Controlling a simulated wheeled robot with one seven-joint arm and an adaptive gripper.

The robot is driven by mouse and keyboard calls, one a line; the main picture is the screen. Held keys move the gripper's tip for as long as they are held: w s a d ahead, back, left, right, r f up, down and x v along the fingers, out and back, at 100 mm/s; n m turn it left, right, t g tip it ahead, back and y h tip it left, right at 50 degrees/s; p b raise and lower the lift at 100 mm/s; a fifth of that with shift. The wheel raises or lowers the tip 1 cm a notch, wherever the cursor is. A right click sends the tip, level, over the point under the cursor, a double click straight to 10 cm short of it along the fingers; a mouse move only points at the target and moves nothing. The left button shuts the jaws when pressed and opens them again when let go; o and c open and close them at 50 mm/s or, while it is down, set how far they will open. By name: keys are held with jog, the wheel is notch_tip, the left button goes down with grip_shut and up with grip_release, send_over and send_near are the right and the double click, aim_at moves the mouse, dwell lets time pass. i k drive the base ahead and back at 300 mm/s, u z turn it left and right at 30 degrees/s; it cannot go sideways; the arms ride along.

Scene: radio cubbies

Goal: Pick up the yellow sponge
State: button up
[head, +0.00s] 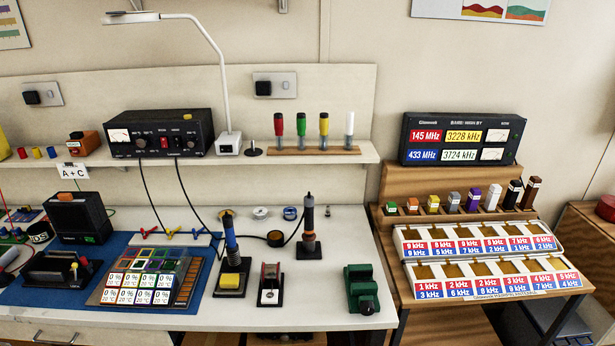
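The yellow sponge (231,281) is a small block on the front of a black soldering iron stand (232,293), near the front of the white workbench. A blue-handled soldering iron (230,238) stands upright just behind the sponge, in the same stand. The sponge's top and front face show, and nothing covers it. My gripper is not in view.
A blue mat with a labelled panel (150,280) lies left of the sponge. A small red-topped device (270,284), a second iron stand (309,246) and a green vise (362,290) stand to its right. A shelf (330,152) with a power supply runs above.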

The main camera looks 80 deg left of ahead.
aim_at(229, 281)
jog(key=i, duration=1.3)
jog(key=u, duration=4.6)
